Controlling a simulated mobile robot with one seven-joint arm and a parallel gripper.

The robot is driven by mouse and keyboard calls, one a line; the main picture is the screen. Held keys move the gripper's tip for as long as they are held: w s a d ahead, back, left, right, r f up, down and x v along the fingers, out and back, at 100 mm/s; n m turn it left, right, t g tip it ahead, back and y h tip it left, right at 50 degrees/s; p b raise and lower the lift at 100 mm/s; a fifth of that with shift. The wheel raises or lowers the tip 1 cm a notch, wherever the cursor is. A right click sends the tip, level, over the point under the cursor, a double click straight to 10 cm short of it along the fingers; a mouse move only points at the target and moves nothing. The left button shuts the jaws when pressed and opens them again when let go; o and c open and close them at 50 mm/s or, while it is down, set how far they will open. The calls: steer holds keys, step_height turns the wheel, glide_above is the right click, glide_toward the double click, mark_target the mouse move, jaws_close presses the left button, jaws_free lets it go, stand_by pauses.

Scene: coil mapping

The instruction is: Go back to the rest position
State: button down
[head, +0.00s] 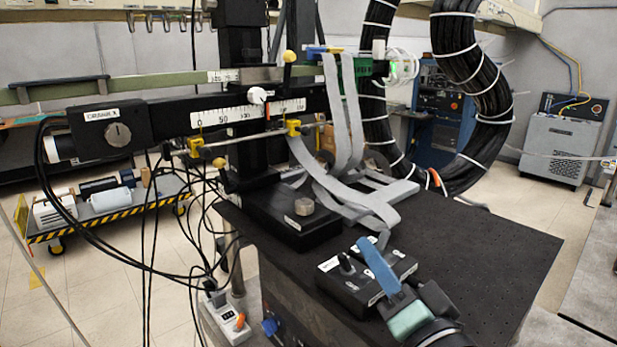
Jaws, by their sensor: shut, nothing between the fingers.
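My gripper (369,250) shows at the lower right, with blue fingers closed together and pointing up and to the left. Nothing shows between the fingers. Its wrist comes in from the bottom edge of the head view. The fingers appear in front of a black control box (338,287) with a small joystick or knob. I cannot tell how far apart they are. The fingers hide part of the box.
A black perforated table (500,245) carries the control box and a black stand base (280,222). A scaled horizontal beam (225,118) spans the left and middle, with cables hanging below. Grey ribbon cables (345,125) drape onto the table. The table's right side is clear.

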steer(key=s+a+r+n+t+h, duration=0.1)
steer(key=s+a+r+n+t, duration=0.1)
steer(key=r, duration=0.7)
steer(key=s+a+r+n+t+h, duration=0.2)
steer(key=s+a+r+t, duration=0.1)
steer(key=s+r, duration=0.4)
steer(key=s+a+r+n+t+h, duration=0.2)
steer(key=s+a+r+n+t, duration=0.1)
steer(key=r, duration=0.8)
steer(key=shift+s+a+r+t, duration=0.25)
steer(key=shift+s+a+t, duration=0.05)
steer(key=shift+s+a, duration=0.55)
steer(key=shift+w, duration=0.1)
